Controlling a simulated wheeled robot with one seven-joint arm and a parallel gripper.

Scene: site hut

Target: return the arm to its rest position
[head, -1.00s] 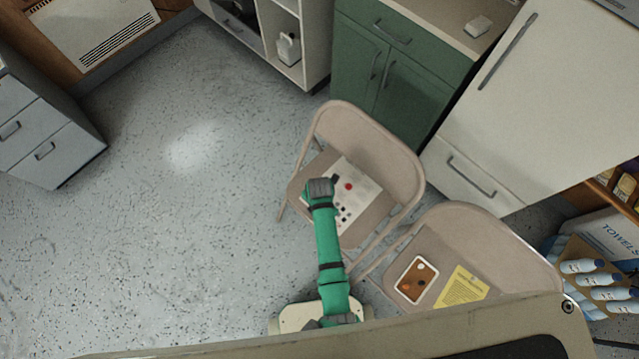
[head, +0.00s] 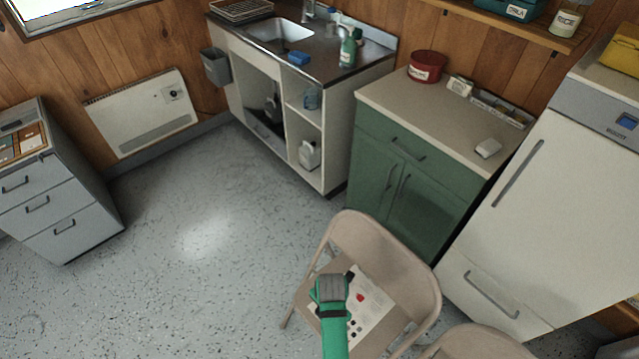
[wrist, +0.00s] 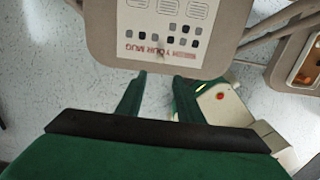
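My arm, green with a dark grey end, reaches up from the bottom of the head view. My gripper (head: 331,288) is above the seat of a beige folding chair (head: 385,240). In the wrist view my gripper (wrist: 160,78) has its two green fingers well apart, with nothing between them. The near edge of the chair seat (wrist: 105,45) and the floor show beyond the fingertips. A printed white sheet (head: 372,306) lies on the seat, partly hidden by my gripper in the head view.
A second folding chair (head: 478,343) stands at the lower right. A green cabinet (head: 375,180), a white fridge (head: 565,190) and a sink unit (head: 255,95) stand behind. Grey drawers (head: 60,205) are at the left. The speckled floor (head: 190,290) left of the chair is clear.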

